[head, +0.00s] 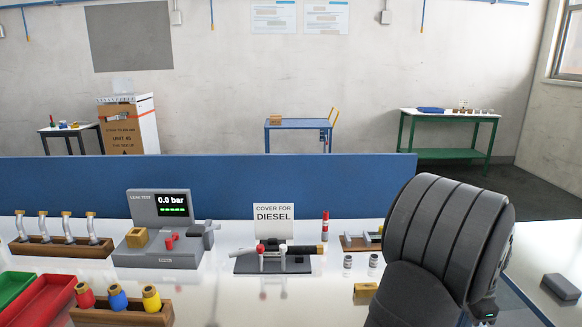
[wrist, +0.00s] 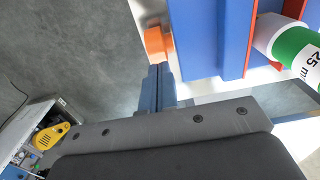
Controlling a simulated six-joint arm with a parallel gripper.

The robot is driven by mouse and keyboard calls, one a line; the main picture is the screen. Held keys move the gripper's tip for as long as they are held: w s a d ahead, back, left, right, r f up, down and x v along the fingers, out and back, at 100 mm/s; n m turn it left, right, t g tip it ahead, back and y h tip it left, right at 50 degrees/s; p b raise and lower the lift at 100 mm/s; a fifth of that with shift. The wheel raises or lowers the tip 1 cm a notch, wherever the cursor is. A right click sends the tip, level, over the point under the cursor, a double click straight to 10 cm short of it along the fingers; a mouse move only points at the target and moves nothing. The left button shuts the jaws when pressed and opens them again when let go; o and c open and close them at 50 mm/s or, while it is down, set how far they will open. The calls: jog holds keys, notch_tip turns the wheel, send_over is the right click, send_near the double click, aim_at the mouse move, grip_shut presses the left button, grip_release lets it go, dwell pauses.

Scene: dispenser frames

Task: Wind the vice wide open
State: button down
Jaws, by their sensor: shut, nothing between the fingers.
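In the wrist view a large blue body (wrist: 205,35), which looks like the vice, stands at the upper middle and right. An orange block (wrist: 155,42), possibly part of its winding handle, sticks out on its left side. A green and white cylinder (wrist: 292,45) marked "25 m…" shows at the right, beside an orange-red edge. My gripper (wrist: 160,68) is shut and empty, its fingertips just below the orange block; I cannot tell whether they touch. In the head view my dark arm covers the right of the bench, and neither gripper nor vice can be made out there.
A dark grey block (head: 561,287) lies at the right edge.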

jog(key=shift+f, duration=0.95)
dwell(0.3)
jog(key=shift+a+f, duration=0.1)
jog(key=shift+a, duration=0.4)
dwell(0.5)
jog(key=shift+a, duration=0.85)
dwell(1.0)
dwell(0.3)
jog(key=shift+r, duration=1.1)
jog(key=shift+d, duration=0.1)
jog(key=shift+d, duration=1.25)
jog(key=shift+f, duration=1)
